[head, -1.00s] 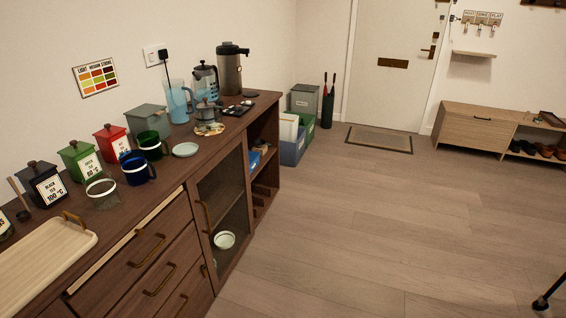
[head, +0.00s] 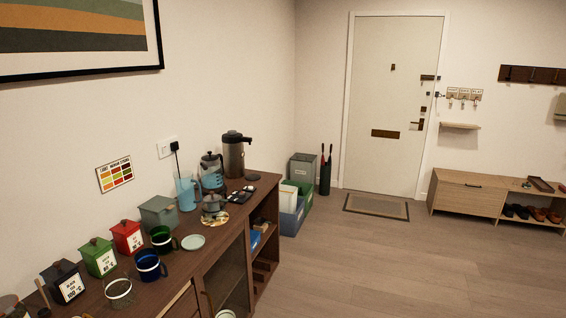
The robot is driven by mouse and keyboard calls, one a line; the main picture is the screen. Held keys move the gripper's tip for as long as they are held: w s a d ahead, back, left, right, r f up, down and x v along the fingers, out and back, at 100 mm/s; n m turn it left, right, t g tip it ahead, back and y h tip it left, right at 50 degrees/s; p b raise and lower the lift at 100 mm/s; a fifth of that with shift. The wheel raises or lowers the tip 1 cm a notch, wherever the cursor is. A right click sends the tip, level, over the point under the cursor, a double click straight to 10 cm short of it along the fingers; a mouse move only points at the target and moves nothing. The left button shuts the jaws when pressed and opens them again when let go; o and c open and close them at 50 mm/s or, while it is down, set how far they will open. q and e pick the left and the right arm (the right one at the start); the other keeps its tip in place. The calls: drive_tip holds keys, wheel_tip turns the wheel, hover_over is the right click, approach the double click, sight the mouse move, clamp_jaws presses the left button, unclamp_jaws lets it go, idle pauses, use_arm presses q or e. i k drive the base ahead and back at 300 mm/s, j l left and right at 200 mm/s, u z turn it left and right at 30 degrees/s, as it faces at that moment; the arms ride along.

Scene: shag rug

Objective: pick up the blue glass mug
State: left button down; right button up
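The blue glass mug (head: 150,265) stands upright on the dark wooden sideboard (head: 219,246) at the lower left of the head view. Its handle points to the right. A clear glass (head: 119,292) is close in front of it to the left, and a green mug (head: 163,240) stands just behind it. Neither of my grippers shows in the head view.
Black, green and red canisters (head: 127,237) line the wall side. The floor (head: 370,265) right of the sideboard is open.

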sight(147, 264)
drive_tip(key=i, duration=0.4)
drive_tip(key=i+l+u, duration=0.1)
drive_tip(key=i+u, duration=0.25)
drive_tip(key=i+l+u, duration=0.35)
drive_tip(key=i, duration=0.15)
drive_tip(key=j+u, duration=0.1)
drive_tip(key=u, duration=1.45)
